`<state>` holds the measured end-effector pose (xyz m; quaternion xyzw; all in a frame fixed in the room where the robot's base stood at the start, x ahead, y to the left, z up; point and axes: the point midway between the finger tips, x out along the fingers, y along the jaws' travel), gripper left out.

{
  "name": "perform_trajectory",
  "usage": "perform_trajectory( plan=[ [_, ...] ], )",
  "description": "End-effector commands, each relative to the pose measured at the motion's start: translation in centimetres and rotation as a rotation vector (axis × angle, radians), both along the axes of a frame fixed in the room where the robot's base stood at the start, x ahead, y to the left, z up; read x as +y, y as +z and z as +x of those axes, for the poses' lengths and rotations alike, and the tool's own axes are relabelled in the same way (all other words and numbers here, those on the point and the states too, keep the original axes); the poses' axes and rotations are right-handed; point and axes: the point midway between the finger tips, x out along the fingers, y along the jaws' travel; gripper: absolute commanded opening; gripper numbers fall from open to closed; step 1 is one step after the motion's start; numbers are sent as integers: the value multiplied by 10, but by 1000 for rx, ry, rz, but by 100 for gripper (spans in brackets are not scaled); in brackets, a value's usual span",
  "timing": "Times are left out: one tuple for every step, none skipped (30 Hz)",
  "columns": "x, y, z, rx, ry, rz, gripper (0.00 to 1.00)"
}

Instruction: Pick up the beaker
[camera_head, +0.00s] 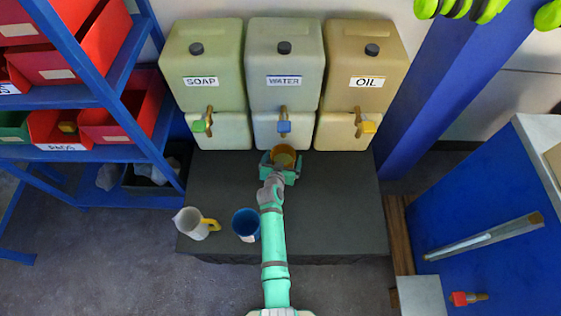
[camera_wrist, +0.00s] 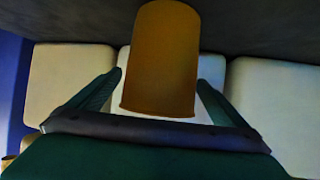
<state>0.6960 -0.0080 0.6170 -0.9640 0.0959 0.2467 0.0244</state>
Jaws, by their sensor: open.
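An amber-brown beaker-like cup (camera_head: 284,151) stands on the dark platform (camera_head: 330,210) in front of the WATER container. My gripper (camera_head: 281,168) is at this cup, with its teal fingers on either side. In the wrist view, the amber cup (camera_wrist: 160,55) fills the space between the two fingers of my gripper (camera_wrist: 160,82). The fingers are open, with a small gap showing on each side. The cup's far end runs out toward the top of the wrist view.
A white jug (camera_head: 191,222) with a yellow handle and a blue cup (camera_head: 245,224) stand at the platform's front left. SOAP (camera_head: 205,65), WATER (camera_head: 284,60) and OIL (camera_head: 366,62) containers with taps stand behind. The platform's right side is clear.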

Motion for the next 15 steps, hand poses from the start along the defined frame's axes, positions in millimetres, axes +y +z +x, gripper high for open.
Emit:
perform_trajectory(
  plan=[
    [0, 0, 1, 0, 0, 0, 97],
    [0, -1, 1, 0, 0, 0, 97],
    [-1, -1, 1, 0, -1, 0, 97],
    [-2, -1, 1, 0, -2, 0, 97],
    [-4, -1, 1, 0, -4, 0, 97],
    [-5, 0, 1, -1, -7, 0, 97],
    [-6, -1, 1, 0, -8, 0, 97],
    [-7, -1, 1, 0, -9, 1, 90],
    [-7, -1, 1, 0, -9, 1, 81],
    [-7, -1, 1, 0, -9, 1, 73],
    [-6, -1, 1, 0, -8, 0, 66],
    [-5, -1, 1, 0, -7, 1, 57],
    [-4, -1, 1, 0, -6, 0, 50],
    [-3, -1, 1, 0, -4, 0, 42],
    [-2, -1, 1, 0, -2, 0, 33]
  ],
)
